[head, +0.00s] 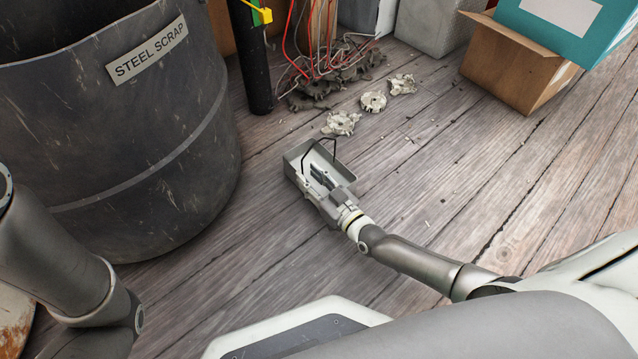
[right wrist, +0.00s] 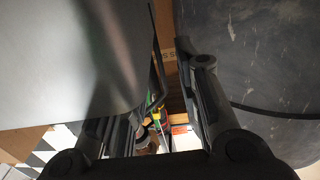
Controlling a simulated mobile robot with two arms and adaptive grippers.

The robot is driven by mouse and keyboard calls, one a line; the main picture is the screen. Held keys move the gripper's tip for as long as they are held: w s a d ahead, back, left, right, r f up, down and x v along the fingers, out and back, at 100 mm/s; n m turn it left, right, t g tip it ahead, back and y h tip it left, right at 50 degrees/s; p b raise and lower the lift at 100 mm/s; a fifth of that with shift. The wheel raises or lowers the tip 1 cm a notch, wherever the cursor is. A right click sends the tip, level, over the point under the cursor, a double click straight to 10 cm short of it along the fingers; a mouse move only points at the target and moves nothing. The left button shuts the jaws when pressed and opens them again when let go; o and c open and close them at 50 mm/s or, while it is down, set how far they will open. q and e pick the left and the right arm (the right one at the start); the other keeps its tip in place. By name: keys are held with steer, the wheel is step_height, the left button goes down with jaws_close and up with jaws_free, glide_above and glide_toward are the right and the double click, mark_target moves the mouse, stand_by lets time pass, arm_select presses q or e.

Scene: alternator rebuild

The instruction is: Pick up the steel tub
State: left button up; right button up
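The steel tub (head: 298,157) is a small grey, open-topped box with a thin black wire handle (head: 319,146), near the middle of the head view. My right gripper (head: 322,176) is at the tub's near side and covers part of it. In the right wrist view the tub's smooth grey wall (right wrist: 70,60) fills the upper left. There the gripper's fingers (right wrist: 160,95) stand apart, and the dark handle (right wrist: 157,68) shows between them. I cannot tell whether they touch it. The tub's base is hidden. My left gripper is out of view.
A large dark barrel labelled STEEL SCRAP (head: 130,140) stands left of the tub. Metal scrap pieces (head: 341,123) and wires (head: 330,65) lie beyond it. A cardboard box (head: 505,65) and a teal box (head: 545,30) are at the upper right. The plank floor to the right is mostly clear.

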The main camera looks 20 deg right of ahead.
steer(key=shift+b+x, duration=0.5)
steer(key=shift+x, duration=0.7)
jaws_close()
